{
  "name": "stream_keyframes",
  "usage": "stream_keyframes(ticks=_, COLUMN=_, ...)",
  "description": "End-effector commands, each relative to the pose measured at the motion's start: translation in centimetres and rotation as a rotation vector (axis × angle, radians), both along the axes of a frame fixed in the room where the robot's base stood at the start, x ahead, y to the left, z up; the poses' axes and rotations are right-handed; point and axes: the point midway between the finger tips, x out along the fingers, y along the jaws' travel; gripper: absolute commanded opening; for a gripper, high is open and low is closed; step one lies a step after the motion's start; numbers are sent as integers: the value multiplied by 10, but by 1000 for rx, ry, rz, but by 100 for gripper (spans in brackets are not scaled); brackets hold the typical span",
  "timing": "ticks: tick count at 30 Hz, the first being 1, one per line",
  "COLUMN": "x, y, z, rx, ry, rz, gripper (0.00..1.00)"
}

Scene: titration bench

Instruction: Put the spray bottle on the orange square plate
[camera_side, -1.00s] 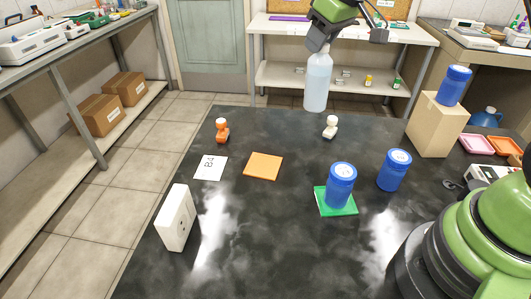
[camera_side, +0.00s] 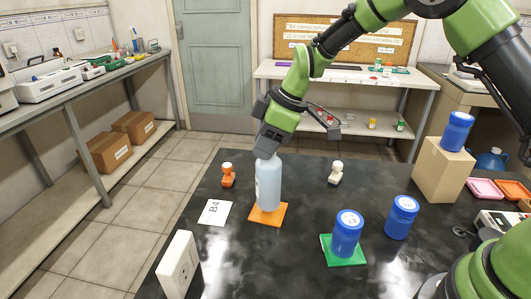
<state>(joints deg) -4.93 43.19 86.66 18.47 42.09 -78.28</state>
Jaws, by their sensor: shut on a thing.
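The spray bottle (camera_side: 268,187), pale blue and translucent, is upright over the orange square plate (camera_side: 262,218). Its base looks to be on or just above the plate; I cannot tell whether it touches. My gripper (camera_side: 267,152) is shut on the top of the bottle, pointing down, and hides the bottle's neck and head. The plate shows around the bottle's base, mostly in front and to the sides.
A white card marked B4 (camera_side: 215,212) lies left of the plate. Blue bottles (camera_side: 347,234) stand right, one on a green plate (camera_side: 330,256). A white box (camera_side: 178,266) is front left.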

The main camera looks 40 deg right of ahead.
Motion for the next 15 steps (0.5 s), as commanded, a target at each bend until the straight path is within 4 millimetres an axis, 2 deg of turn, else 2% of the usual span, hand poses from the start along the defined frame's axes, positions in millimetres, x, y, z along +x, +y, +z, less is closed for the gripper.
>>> stream_keyframes(ticks=1, x=0, y=0, z=-9, rx=0, ry=4, rz=-2, gripper=0)
stream_keyframes(ticks=4, x=0, y=0, z=-18, rx=0, ry=3, rz=-1, gripper=0)
stream_keyframes(ticks=15, x=0, y=0, z=-21, rx=1, ry=1, rz=-2, gripper=0)
